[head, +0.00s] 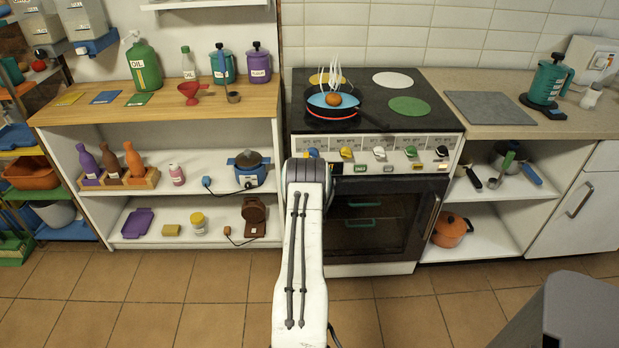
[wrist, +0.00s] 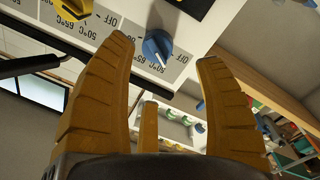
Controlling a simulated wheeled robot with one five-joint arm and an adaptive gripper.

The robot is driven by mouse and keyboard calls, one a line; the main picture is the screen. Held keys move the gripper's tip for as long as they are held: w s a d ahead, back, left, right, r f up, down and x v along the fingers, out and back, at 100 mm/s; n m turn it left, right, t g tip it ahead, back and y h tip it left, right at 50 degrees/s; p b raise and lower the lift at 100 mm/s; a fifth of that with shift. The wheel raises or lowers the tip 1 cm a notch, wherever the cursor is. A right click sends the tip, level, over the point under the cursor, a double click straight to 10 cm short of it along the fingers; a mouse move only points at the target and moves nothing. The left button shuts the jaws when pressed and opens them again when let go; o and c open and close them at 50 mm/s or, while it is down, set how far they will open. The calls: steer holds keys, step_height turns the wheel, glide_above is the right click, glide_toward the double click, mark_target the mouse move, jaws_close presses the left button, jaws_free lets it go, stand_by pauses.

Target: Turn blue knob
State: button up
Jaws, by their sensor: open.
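The blue knob (wrist: 157,47) is on the stove's front panel, beside printed temperature marks. In the wrist view it shows between and beyond the fingertips of my gripper (wrist: 165,54). My gripper is open, with one finger to each side of the knob in the picture; I cannot tell whether either finger touches it. In the head view the blue knob (head: 313,152) is the leftmost of the row, just above the end of my arm. The fingers are hidden there behind my arm.
A yellow knob (head: 346,153) is right of the blue one, then white (head: 379,153), green (head: 411,151) and black (head: 442,151) knobs. The oven door (head: 400,215) lies below. A steaming pan (head: 313,109) stands on the hob. Open shelves flank the stove; the floor in front is mostly clear.

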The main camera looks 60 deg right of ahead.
steer(key=shift+v, duration=2.5)
